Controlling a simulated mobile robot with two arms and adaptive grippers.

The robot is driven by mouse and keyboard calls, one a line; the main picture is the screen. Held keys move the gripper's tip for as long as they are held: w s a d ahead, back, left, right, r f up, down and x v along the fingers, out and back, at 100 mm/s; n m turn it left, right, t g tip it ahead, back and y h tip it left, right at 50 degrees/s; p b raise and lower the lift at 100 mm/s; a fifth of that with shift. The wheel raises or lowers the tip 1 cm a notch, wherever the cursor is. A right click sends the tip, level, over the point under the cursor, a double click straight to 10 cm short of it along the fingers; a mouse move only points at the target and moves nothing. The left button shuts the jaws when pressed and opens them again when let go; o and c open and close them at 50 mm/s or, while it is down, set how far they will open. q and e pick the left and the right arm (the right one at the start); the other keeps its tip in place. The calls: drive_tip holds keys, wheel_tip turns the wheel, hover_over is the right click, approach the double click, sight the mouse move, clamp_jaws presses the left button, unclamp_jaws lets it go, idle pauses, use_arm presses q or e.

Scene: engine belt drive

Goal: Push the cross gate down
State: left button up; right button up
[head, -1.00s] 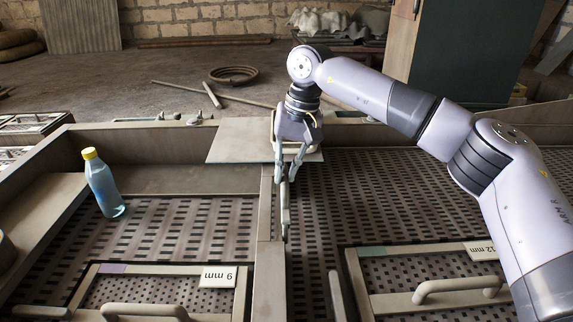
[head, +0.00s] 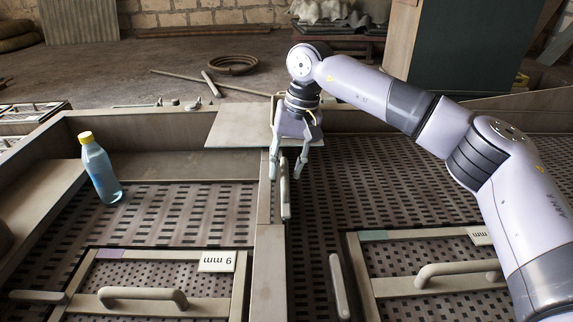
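The cross gate is probably the flat pale panel (head: 235,126) lying across the back of the divider between the two bays; I cannot be sure. A light loop handle (head: 275,112) shows at it, partly hidden by my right gripper. My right gripper (head: 286,174) points down over the divider, just in front of the panel. Its two fingers are spread apart. A slim upright bar (head: 285,200) stands between and below the fingertips; I cannot tell whether they touch it. Nothing is seen gripped. My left gripper is not in view.
A blue bottle with a yellow cap (head: 101,170) stands in the left bay. The perforated right deck (head: 400,190) is mostly clear.

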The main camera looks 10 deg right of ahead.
drive_tip(key=shift+r, duration=0.15)
wheel_tip(320, 180, up, 12)
drive_tip(key=d, duration=0.2)
drive_tip(key=shift+s+f, duration=0.25)
drive_tip(key=shift+d+f, duration=0.1)
